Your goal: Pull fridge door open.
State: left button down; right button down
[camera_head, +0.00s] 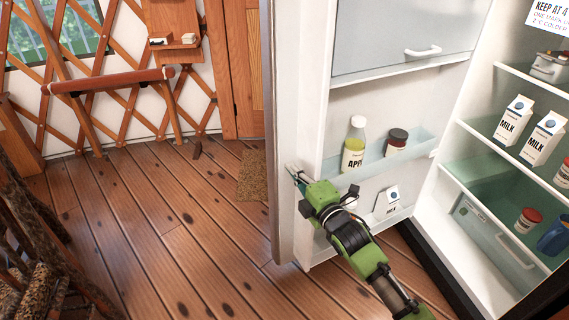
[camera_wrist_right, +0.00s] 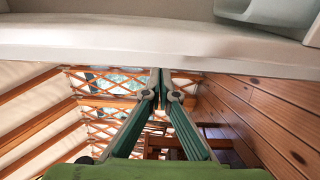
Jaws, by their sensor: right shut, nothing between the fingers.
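The fridge door (camera_head: 313,90) stands wide open, with its shelved inner side facing me. The fridge interior (camera_head: 480,165) shows at the right, with milk cartons and jars on its shelves. My right arm reaches across the door's lower part from the bottom right. My right gripper (camera_head: 293,172) is at the door's free edge, its fingers shut and empty. In the right wrist view the closed fingertips (camera_wrist_right: 160,80) lie just below the pale door edge (camera_wrist_right: 150,42); whether they touch it I cannot tell. My left gripper is not in view.
Door shelves hold a juice bottle (camera_head: 354,143), a dark-lidded jar (camera_head: 396,142) and a small carton (camera_head: 387,201). A patterned chair (camera_head: 40,240) stands at the lower left. The wooden floor (camera_head: 170,220) left of the door is clear, with a small mat (camera_head: 253,176) behind.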

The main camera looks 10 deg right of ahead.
aim_at(280, 155)
jog(key=x, duration=0.4)
jog(key=shift+b, duration=0.4)
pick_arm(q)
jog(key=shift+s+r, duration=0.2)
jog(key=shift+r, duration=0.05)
pick_arm(e)
jog(key=shift+w+a, duration=0.1)
jog(key=shift+w, duration=0.35)
jog(key=shift+w, duration=0.1)
